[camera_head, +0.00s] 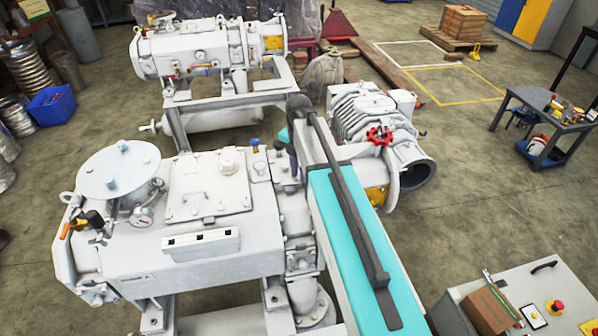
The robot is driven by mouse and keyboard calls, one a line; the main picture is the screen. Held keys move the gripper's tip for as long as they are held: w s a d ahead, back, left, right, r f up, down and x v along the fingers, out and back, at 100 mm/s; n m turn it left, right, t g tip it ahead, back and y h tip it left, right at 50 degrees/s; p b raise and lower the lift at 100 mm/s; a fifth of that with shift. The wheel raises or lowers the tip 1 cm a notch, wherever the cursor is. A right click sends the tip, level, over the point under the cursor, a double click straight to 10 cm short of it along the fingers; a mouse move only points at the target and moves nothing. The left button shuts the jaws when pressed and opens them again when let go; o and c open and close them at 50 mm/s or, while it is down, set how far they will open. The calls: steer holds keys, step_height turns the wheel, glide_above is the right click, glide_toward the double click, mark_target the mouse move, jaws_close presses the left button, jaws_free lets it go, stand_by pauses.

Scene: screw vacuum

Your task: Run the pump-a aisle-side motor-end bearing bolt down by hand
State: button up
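A large white pump (225,250) fills the lower left, with a round lid, a gauge and a square cover plate on top. A second white pump (185,48) stands on a frame behind it. I cannot tell which one is pump-a. No bearing bolt can be made out at this size. My teal arm reaches up from the bottom right over the near pump's right end and hides part of it. My arm bends down beyond its dark elbow, and my gripper is hidden behind the arm.
A ribbed machine (365,110) with a red handwheel (380,136) stands right of my arm. A dark table (555,115) is farther right. Open floor lies between them.

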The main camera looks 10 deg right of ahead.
jaws_close()
